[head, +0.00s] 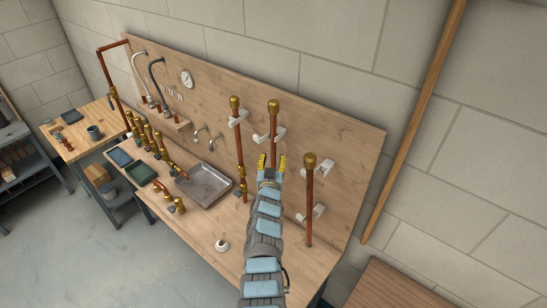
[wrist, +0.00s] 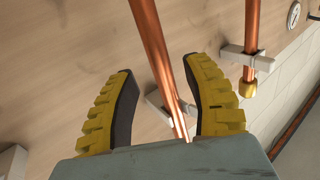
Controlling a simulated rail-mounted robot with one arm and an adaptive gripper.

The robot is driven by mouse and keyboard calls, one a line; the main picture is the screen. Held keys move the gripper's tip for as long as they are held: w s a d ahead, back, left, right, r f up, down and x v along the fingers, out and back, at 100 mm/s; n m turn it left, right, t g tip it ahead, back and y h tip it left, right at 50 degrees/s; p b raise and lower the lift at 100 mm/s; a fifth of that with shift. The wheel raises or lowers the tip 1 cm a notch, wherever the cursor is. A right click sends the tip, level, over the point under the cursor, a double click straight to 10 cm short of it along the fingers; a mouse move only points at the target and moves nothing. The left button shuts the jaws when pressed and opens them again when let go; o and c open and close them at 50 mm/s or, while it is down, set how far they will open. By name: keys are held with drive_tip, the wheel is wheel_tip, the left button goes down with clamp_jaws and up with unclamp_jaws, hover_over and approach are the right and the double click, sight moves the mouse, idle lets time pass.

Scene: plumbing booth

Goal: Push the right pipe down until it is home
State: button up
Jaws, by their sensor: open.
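The right pipe (head: 309,203) is copper with a brass cap (head: 309,159) on top. It stands upright by the board at the right, its foot near the bench top. In the wrist view, this copper pipe (wrist: 158,45) runs between the two spread yellow fingers (wrist: 165,105) with gaps on both sides. Whether the fingers reach around it I cannot tell. My arm hides the middle pipe's lower end. The right pipe is not clearly visible in the wrist view.
White clips hold pipes to the wooden board (head: 345,150); one (head: 318,213) is low beside the right pipe. The left pipe (head: 239,150) stands close by and also shows in the wrist view (wrist: 250,30). A metal tray (head: 205,186) and a cup (head: 222,245) are on the bench.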

sight(274, 156)
drive_tip(key=shift+w+d+f+b, duration=0.1)
drive_tip(key=shift+w+f+b, duration=0.05)
drive_tip(key=shift+w+b, duration=0.6)
drive_tip(key=shift+w+f+b, duration=0.15)
drive_tip(key=shift+w+b, duration=0.2)
drive_tip(key=shift+w, duration=0.05)
drive_tip(key=shift+w+b, duration=0.5)
drive_tip(key=shift+b, duration=0.15)
drive_tip(key=shift+w+r, duration=0.15)
drive_tip(key=shift+r, duration=0.1)
clamp_jaws()
